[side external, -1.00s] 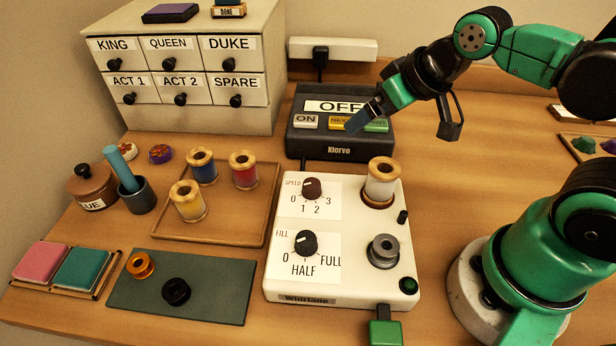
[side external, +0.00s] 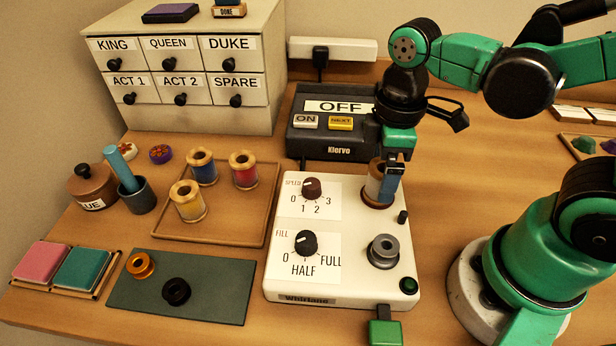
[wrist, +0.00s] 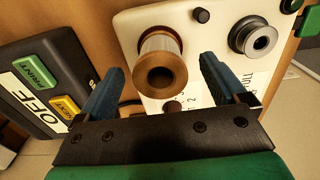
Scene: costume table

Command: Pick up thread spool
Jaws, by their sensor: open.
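A spool with pale thread and a wooden top stands upright on the back peg of the white winder (side external: 285,235). This thread spool (side external: 372,186) is partly hidden by my gripper (side external: 388,190) in the side view. In the wrist view, the spool (wrist: 162,42) shows its wooden end between the two blue fingers of my open gripper (wrist: 162,64). There is a gap on each side of it. My gripper points down at the spool from above. Three more spools, blue (side external: 202,168), red (side external: 243,170) and cream (side external: 188,202), stand on a wooden tray (side external: 225,237).
The OFF-labelled button box (side external: 305,142) stands just behind the winder, close to my gripper. The winder's front peg (side external: 383,252) is empty of thread. A drawer cabinet (side external: 190,118) stands back left. A green mat (side external: 210,292) with two bobbins lies front left.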

